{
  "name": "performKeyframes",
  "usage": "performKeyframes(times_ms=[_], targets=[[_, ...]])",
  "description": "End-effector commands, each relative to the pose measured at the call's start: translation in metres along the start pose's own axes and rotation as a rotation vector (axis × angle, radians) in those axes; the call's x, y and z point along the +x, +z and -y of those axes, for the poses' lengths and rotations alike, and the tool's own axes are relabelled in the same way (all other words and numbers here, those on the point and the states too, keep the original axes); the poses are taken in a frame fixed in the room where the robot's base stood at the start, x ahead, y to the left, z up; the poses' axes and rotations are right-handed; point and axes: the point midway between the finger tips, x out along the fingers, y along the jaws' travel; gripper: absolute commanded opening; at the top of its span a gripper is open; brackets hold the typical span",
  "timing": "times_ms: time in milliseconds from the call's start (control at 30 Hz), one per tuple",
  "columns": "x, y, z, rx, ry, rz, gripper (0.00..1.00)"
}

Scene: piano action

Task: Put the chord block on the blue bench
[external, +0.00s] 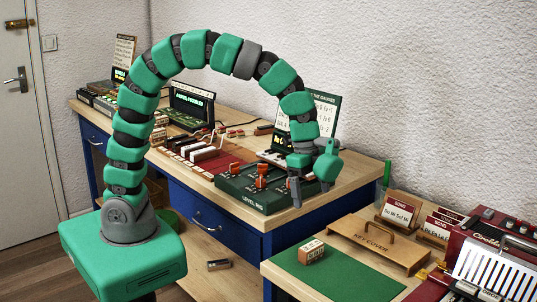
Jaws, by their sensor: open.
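A small block (312,252) with a red and pale top and a wooden-looking front sits on the green mat at the lower right; it looks like the chord block, but its marking is too small to read. The blue bench (335,203) has a wooden top and blue drawers and stands along the wall. My gripper (310,191) is open and empty, fingers pointing down, above the bench's right front part by the green level rig. It is apart from the block, which lies lower and nearer the camera.
The level rig (246,190) with red levers fills the bench's right front. A key cover (378,245) with a handle, song cards (398,212) and a red accordion-like instrument (500,255) stand around the mat (345,279). A small dark cylinder (219,264) lies on a low wooden surface.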

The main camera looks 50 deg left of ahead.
Motion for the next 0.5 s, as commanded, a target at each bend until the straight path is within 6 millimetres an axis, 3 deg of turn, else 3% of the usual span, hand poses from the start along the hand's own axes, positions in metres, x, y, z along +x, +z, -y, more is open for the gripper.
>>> performKeyframes(times_ms=[133, 333, 500], targets=[[0.018, -0.005, -0.019, 0.062, 0.04, 0.033, 0.89], [0.035, -0.004, -0.021, 0.066, 0.046, 0.039, 0.89], [0.064, -0.003, -0.022, 0.064, 0.044, 0.038, 0.89]])
